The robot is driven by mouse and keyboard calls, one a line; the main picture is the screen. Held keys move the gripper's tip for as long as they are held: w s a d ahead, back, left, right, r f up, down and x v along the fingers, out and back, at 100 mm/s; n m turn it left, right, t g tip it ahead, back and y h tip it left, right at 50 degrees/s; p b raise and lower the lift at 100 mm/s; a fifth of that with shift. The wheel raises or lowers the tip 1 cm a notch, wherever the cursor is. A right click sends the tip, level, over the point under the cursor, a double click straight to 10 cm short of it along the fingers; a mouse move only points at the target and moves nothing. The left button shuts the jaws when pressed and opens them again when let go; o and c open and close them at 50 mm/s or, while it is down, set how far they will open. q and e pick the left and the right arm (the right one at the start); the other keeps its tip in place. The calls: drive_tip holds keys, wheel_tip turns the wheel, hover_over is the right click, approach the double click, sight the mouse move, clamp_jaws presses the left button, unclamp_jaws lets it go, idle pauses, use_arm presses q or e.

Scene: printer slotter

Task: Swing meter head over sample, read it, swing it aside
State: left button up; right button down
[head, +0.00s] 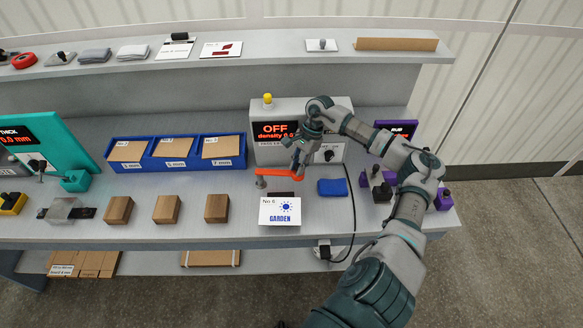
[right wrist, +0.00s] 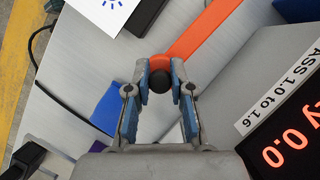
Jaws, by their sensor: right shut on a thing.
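The meter (head: 290,112) is a grey box with a black screen reading OFF and "density 0.0" in orange. Its orange swing arm (head: 276,172) lies in front of the box, running right from a small post (head: 261,182). The sample card (head: 280,217), printed "No 6 GARDEN" with a blue sun, lies nearer the front edge; the arm is behind it, not over it. My right gripper (head: 298,168) is at the arm's right end. In the right wrist view its fingers (right wrist: 159,80) are shut on a dark round knob (right wrist: 158,78) on the orange arm (right wrist: 200,32).
A blue pad (head: 332,187) lies right of the card. Wooden blocks (head: 167,209) and blue trays (head: 118,141) stand to the left, a teal thickness gauge (head: 48,135) farther left. Purple-and-black devices (head: 382,192) are at the right. A black cable hangs over the front edge.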

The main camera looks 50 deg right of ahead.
idle(0.3)
drive_tip(key=c, duration=1)
unclamp_jaws()
drive_tip(key=v, duration=1.2)
drive_tip(key=shift+f, duration=0.1)
